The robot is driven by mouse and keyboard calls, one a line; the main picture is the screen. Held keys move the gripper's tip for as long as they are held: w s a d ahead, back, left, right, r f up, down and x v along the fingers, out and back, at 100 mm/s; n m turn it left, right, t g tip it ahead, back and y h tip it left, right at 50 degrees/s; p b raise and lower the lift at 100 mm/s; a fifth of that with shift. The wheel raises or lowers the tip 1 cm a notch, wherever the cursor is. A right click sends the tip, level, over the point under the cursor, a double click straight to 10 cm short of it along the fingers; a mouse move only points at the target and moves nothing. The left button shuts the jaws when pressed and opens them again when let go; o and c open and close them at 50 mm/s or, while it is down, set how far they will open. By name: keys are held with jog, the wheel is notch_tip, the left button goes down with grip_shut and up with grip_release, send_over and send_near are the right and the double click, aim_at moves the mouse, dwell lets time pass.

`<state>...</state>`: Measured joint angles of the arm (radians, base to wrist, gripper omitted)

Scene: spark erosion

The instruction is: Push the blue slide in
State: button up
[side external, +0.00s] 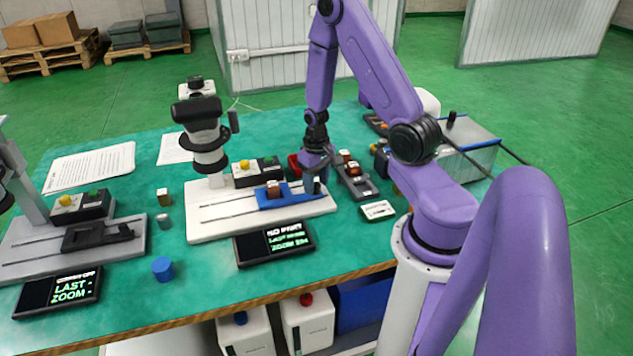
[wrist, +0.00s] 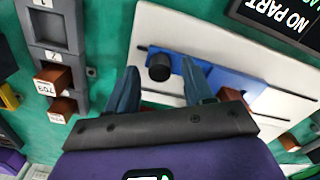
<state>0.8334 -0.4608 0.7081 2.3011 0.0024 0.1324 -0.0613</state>
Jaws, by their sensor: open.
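The blue slide (side external: 290,197) lies on the white slotted base (side external: 215,226) of the middle microscope station and carries a brown block (side external: 273,188). In the wrist view the blue slide (wrist: 218,77) has an upright black knob (wrist: 158,67) at one end. My gripper (side external: 313,182) is low over the slide's right end, near the knob. In the wrist view my gripper (wrist: 158,73) is open, with the knob showing between its two fingertips. Nothing is gripped. I cannot tell whether a finger touches the knob. The right finger and gripper body partly hide the slide and block.
A grey tray (side external: 362,187) with brown blocks stands right of the base. A control box (side external: 258,172) sits behind the slide, and a "NO PART" display (side external: 275,243) in front. The microscope (side external: 208,140) rises at left. A second station with a black slide (side external: 97,235) is farther left.

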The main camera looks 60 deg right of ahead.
aim_at(263, 203)
jog(key=shift+f, duration=0.25)
grip_shut()
jog(key=w+a, duration=1.1)
jog(key=shift+a, duration=0.1)
dwell(0.3)
jog(key=shift+c, duration=1)
grip_release()
jog(key=shift+o, duration=1)
